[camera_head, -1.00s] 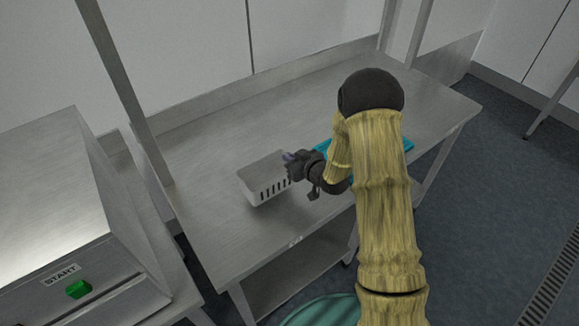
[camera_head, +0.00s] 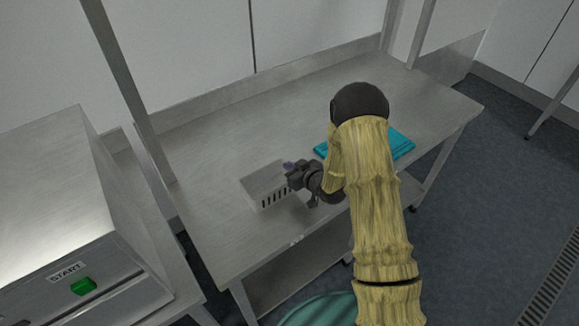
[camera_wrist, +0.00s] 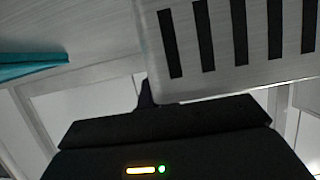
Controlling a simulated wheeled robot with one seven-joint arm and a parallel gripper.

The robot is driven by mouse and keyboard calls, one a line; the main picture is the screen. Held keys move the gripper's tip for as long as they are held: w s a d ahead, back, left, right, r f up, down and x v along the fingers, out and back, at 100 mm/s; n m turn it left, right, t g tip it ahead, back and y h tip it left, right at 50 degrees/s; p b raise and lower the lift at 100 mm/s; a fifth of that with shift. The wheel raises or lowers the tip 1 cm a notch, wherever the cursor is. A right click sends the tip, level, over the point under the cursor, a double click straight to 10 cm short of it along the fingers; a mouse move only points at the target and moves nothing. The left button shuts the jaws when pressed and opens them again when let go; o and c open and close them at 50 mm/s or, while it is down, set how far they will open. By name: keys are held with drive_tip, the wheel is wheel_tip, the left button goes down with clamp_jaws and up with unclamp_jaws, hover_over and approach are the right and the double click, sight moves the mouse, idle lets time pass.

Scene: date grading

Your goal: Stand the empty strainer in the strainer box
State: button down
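A pale grey open box (camera_head: 256,194) with dark slots in its side stands on the steel table, and I take it for the strainer box. In the wrist view its slotted wall (camera_wrist: 222,50) fills the upper right, very close. My gripper (camera_head: 290,172) is at the box's right end, at about rim height in the picture. A small purplish bit (camera_head: 289,165) shows at its fingertips, too small to name. The fingers are hidden in the wrist view, so I cannot tell whether they hold anything. I cannot make out a strainer for certain.
A teal flat item (camera_head: 400,143) lies on the steel table (camera_head: 225,240), partly behind my arm. A steel machine (camera_head: 50,215) with a green START button (camera_head: 83,286) stands at left. Posts rise at the table's back. The back left of the table is clear.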

drive_tip(key=c, duration=1.6)
unclamp_jaws()
drive_tip(key=shift+d, duration=0.4)
drive_tip(key=shift+c, duration=0.2)
drive_tip(key=shift+a+r, duration=0.1)
drive_tip(key=shift+a, duration=0.05)
drive_tip(key=shift+s, duration=0.15)
drive_tip(key=b+v, duration=0.2)
drive_tip(key=v, duration=1)
drive_tip(key=shift+b, duration=0.35)
